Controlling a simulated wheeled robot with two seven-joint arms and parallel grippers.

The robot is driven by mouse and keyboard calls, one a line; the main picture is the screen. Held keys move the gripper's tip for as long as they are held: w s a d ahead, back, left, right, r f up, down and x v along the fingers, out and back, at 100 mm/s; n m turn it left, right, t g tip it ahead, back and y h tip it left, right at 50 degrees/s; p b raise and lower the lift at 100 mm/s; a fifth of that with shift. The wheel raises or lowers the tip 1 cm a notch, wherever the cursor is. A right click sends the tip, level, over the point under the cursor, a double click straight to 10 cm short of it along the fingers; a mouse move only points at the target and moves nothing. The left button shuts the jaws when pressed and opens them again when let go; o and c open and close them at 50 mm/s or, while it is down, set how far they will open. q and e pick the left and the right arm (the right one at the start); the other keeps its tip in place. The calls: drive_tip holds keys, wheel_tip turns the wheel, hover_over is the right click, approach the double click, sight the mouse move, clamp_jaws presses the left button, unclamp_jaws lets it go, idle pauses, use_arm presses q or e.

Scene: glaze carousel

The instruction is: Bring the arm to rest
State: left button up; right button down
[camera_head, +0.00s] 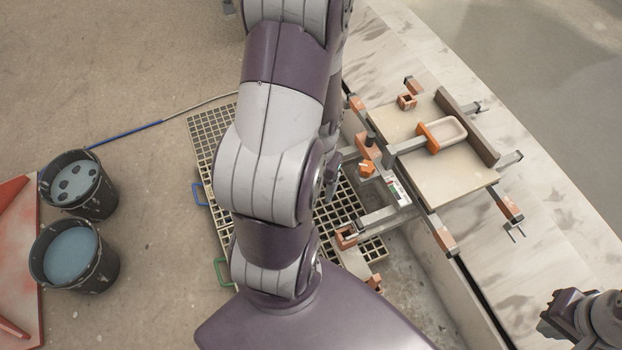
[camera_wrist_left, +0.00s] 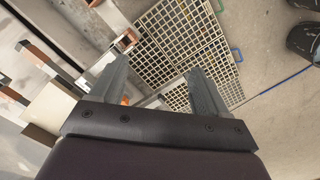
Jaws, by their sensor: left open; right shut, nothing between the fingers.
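My left arm (camera_head: 270,150) fills the middle of the head view, reaching from the bottom to the top edge. It hides part of the floor grating. I cannot make out its gripper in the head view. In the left wrist view my left gripper (camera_wrist_left: 157,64) is open, its two grey fingers apart and empty. Beyond the fingers are the grating and part of a clamp frame. My right gripper (camera_head: 558,314) shows at the lower right corner of the head view. It is shut and empty, beside the pale ledge and away from the clamp frame.
A metal frame with orange clamps (camera_head: 445,240) holds a cream board (camera_head: 455,185) on the pale ledge (camera_head: 555,235). An orange-and-cream tool (camera_head: 441,134) lies on the board. Two dark buckets (camera_head: 100,203) (camera_head: 107,275) stand left. Open floor lies upper left.

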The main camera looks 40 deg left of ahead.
idle(0.4)
use_arm(q)
drive_tip(key=w+d+r+m+t+p, duration=0.1)
drive_tip(key=w+d+r+m+p, duration=0.1)
drive_tip(key=d+r+p, duration=0.4)
drive_tip(key=w+d+r+m+t+p, duration=0.1)
drive_tip(key=d+r+p, duration=0.5)
drive_tip(key=r, duration=0.8)
drive_tip(key=shift+w+m, duration=0.8)
drive_tip(key=shift+w, duration=0.4)
drive_tip(key=shift+r, duration=0.1)
